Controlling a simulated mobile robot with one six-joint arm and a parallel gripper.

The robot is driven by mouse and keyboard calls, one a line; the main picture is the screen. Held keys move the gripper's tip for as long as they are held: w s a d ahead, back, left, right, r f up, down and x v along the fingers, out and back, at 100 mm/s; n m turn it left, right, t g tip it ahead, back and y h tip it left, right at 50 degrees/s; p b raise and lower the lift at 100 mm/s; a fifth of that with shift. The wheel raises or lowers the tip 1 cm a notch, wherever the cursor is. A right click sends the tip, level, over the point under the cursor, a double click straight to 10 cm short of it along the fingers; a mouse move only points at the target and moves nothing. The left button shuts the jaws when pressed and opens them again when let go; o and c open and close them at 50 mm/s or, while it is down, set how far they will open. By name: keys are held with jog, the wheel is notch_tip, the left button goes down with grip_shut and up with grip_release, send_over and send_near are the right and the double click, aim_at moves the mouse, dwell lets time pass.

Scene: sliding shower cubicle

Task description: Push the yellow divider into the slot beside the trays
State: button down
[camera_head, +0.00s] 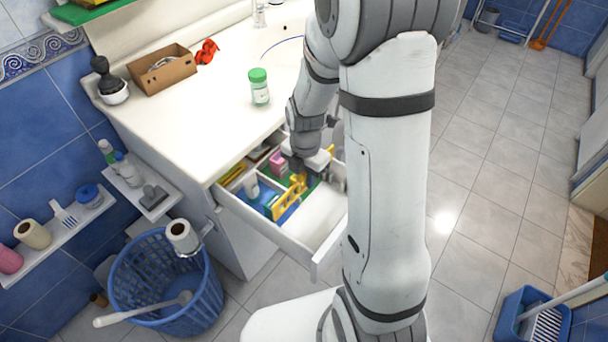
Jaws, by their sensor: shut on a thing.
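The yellow divider (287,200) stands upright inside the open drawer (322,228) of the white vanity. My gripper (298,176) reaches down into the drawer and is shut on the divider's upper end. Blue and green trays lie in the drawer; the blue tray (262,200) is to the left of the divider. A pink item (279,160) and a white item (251,187) stand in the trays. The slot cannot be made out, and the divider's lower edge is partly hidden. My arm covers the drawer's right side.
A green-capped jar (259,88), a cardboard box (162,70) and a red item (206,51) stand on the countertop (190,108). A blue laundry basket (160,285) is left of the drawer. The drawer's front part is bare.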

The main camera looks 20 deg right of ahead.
aim_at(305, 188)
jog(key=shift+f+b, duration=1.2)
jog(key=shift+f, duration=0.7)
jog(key=shift+f+b, duration=2.15)
jog(key=shift+f, duration=0.3)
jog(key=c, duration=1.2)
grip_release()
jog(key=shift+r, duration=0.1)
jog(key=shift+o, duration=0.2)
jog(key=shift+r, duration=0.1)
notch_tip(305, 188, up, 8)
jog(key=shift+f+p, duration=0.2)
jog(key=shift+p, duration=0.3)
jog(key=shift+r, duration=0.1)
jog(key=s+r+m+t+p, duration=0.2)
jog(key=s+r+m+p, duration=0.2)
jog(key=s+r+m, duration=1)
notch_tip(305, 188, up, 2)
jog(key=m, duration=1.1)
jog(key=shift+a+r+t, duration=0.15)
jog(key=shift+t, duration=0.15)
